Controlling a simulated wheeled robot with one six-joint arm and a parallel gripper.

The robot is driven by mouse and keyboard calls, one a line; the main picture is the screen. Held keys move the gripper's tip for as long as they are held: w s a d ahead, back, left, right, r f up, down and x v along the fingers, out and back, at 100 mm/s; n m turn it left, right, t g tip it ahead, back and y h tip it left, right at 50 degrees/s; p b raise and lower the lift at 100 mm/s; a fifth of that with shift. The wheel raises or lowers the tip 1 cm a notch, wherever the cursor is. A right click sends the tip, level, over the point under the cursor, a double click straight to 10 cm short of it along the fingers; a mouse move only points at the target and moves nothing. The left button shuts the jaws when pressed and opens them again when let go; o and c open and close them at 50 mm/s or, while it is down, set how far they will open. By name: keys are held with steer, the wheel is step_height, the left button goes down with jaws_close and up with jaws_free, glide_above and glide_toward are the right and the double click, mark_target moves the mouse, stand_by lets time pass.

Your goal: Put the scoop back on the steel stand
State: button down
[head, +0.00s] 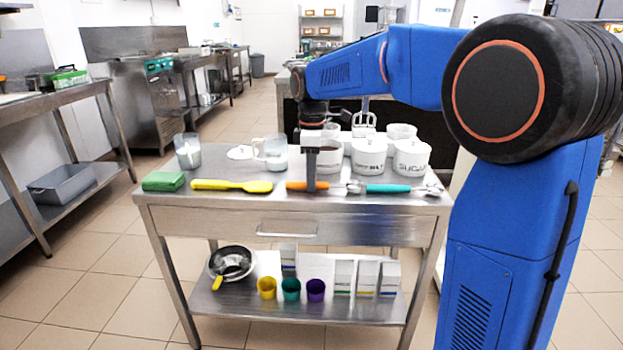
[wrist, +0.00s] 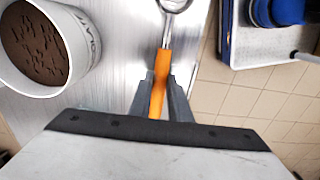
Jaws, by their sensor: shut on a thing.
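The scoop, with an orange handle (head: 295,185) and a metal end, is in my gripper (head: 311,188). In the wrist view the orange handle (wrist: 158,85) runs between the two dark fingers, and its metal end (wrist: 175,5) is cut off by the top edge. My gripper points down and is shut on the handle. The steel stand (head: 215,200) is the table with a drawer and a lower shelf. The scoop is over its front edge area; I cannot tell whether it touches the top.
White canisters (head: 369,160) stand behind. An open canister of brown powder (wrist: 85,20) is beside my gripper. A green sponge (head: 163,181) is at the left.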

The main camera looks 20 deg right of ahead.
steer(key=shift+f, duration=0.1)
steer(key=c, duration=1.6)
jaws_free()
steer(key=shift+c, duration=0.2)
step_height(320, 180, up, 12)
steer(key=s+d+f+m+t, duration=0.1)
steer(key=s+d+f+m, duration=0.2)
steer(key=s+f, duration=0.3)
steer(key=s+d+f+m+t, duration=0.2)
steer(key=s+f+m, duration=0.4)
steer(key=s, duration=1.1)
steer(key=s+d+f+m+t, duration=0.2)
steer(key=s+d+f+m, duration=0.2)
steer(key=s+f, duration=0.3)
steer(key=s+m, duration=0.1)
steer(key=s, duration=0.3)
steer(key=shift+s+d+f, duration=0.15)
steer(key=shift+d+f, duration=0.1)
steer(key=shift+f, duration=0.15)
